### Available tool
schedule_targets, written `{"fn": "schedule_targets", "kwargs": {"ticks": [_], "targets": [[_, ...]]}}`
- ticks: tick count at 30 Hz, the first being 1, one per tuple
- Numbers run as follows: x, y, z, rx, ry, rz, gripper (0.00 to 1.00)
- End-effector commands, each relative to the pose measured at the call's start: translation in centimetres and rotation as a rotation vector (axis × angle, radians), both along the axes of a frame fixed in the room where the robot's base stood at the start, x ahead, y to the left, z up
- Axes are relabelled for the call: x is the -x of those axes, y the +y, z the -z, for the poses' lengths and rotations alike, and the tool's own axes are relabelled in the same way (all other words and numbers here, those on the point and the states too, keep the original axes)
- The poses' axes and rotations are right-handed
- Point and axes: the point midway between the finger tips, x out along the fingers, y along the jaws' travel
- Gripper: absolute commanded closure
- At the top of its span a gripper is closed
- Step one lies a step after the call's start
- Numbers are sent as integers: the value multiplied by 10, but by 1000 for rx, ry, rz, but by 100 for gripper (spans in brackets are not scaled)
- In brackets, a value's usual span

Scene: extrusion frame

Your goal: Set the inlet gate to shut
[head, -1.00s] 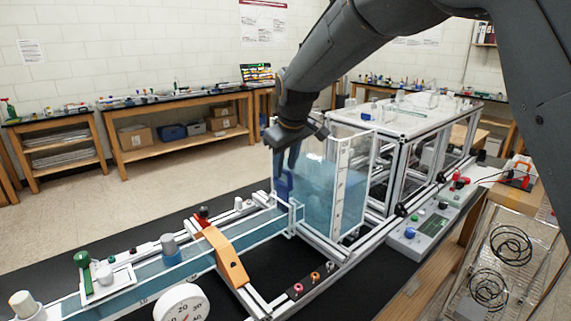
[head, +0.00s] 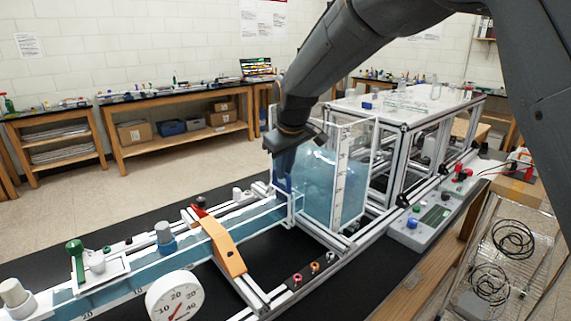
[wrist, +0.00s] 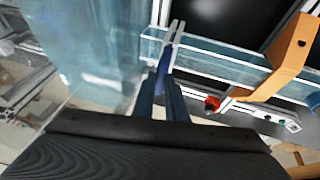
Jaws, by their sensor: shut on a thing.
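The inlet gate's blue handle (wrist: 165,62) stands between my gripper's fingertips in the wrist view. My gripper (wrist: 162,80) is shut on it. In the head view my gripper (head: 284,172) points down at the near left corner of the clear water tank (head: 338,185), where the channel (head: 200,250) begins. The fingers hide most of the handle there. The gate's plate and its lower edge are hard to make out. Blue water shows in the tank and along the channel.
An orange bridge (head: 224,247) spans the channel. A round dial (head: 175,298) stands in front, and a grey control box (head: 425,222) lies to the right. Aluminium rails run along the black bench top. Work tables line the far wall.

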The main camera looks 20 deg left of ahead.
Motion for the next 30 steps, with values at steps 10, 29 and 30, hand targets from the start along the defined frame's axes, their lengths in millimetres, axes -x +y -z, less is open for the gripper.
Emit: {"fn": "schedule_targets", "kwargs": {"ticks": [10, 29, 30], "targets": [[1, -1, 6, 4, 5, 0, 78], [11, -8, -26, -1, -2, -1, 69], [13, -10, -32, -1, -1, -1, 69]]}}
